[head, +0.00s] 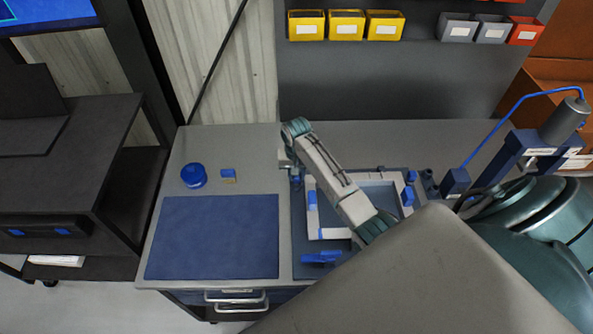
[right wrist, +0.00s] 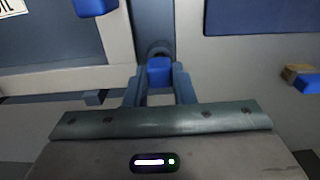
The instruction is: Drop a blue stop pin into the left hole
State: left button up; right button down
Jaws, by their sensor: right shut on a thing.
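My right gripper (head: 294,172) is over the back left corner of the dark blue fixture plate (head: 300,245). In the right wrist view the right gripper (right wrist: 158,88) is shut on a blue stop pin (right wrist: 159,71), whose blue top shows between the fingers. The pin's lower end is hidden. A dark round ring, perhaps the left hole (right wrist: 160,48), shows just beyond the pin; whether the pin is over it or in it, I cannot tell. My left gripper is not in view.
A light frame (head: 330,234) with blue clamps lies on the fixture, partly behind my right arm. A blue mat (head: 215,237), a round blue container (head: 193,175) and a small blue-and-tan block (head: 228,174) are on the bench to the left. Yellow bins (head: 346,25) hang behind.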

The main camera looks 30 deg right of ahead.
jog(key=shift+f, duration=0.25)
dwell(0.3)
jog(key=c, duration=0.7)
grip_release()
jog(key=shift+c, duration=0.2)
jog(key=shift+r, duration=0.1)
jog(key=shift+r, duration=3.45)
